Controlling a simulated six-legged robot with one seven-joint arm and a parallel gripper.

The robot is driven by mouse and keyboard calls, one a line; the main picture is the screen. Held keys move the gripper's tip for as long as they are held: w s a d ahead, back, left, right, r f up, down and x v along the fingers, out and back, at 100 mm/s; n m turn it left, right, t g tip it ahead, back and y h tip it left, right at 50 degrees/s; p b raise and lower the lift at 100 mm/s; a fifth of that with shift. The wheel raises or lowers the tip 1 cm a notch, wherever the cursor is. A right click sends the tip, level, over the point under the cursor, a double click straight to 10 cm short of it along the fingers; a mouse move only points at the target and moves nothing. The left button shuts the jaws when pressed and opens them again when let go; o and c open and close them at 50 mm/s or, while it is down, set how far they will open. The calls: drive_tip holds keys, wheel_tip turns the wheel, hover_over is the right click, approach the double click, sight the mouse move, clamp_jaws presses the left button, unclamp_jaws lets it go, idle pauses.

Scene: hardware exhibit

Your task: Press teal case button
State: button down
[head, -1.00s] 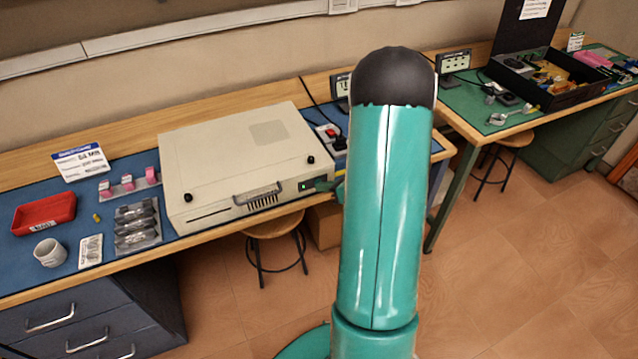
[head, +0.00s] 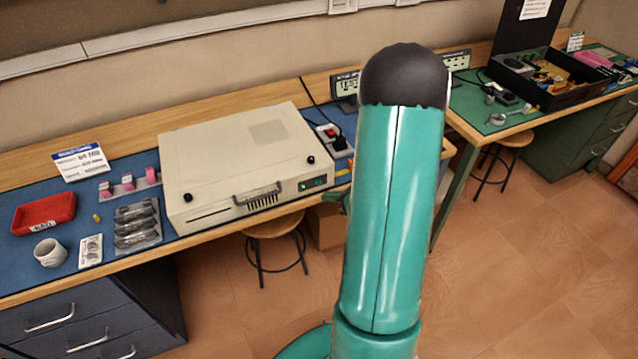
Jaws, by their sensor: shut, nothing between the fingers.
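A beige case (head: 240,155) lies flat on the blue-matted bench, with a handle (head: 257,197) on its front face. To the right of the handle is a small panel with a lit green-teal button (head: 304,186) and a second greenish spot beside it. The tip of my gripper (head: 333,196) shows at the left edge of my teal arm, right of the panel and slightly lower. It looks apart from the case front. The tip looks closed and empty; most of the gripper is hidden behind my arm.
A stool (head: 275,230) stands below.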

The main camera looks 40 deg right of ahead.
drive_tip(key=s, duration=0.2)
drive_tip(key=shift+s+a, duration=0.3)
drive_tip(key=shift+a, duration=0.1)
idle(0.6)
drive_tip(key=a+r+n+g+y, duration=0.2)
drive_tip(key=a+r+n+g, duration=0.2)
drive_tip(key=a+r+n, duration=0.45)
drive_tip(key=a+r+n+g+y, duration=0.1)
drive_tip(key=a+r+n+g, duration=0.3)
drive_tip(key=a+n, duration=0.6)
drive_tip(key=s+a+r+n+t+h, duration=0.1)
drive_tip(key=s+a+r+n+h, duration=0.2)
drive_tip(key=r+n, duration=0.3)
drive_tip(key=s+a+r+n+t+h, duration=0.1)
drive_tip(key=s+a+r+n+h, duration=0.3)
drive_tip(key=r+n, duration=0.3)
drive_tip(key=s+a+n, duration=0.1)
drive_tip(key=n, duration=0.2)
drive_tip(key=shift+s+a, duration=0.2)
drive_tip(key=shift+a, duration=0.15)
drive_tip(key=shift+d, duration=0.1)
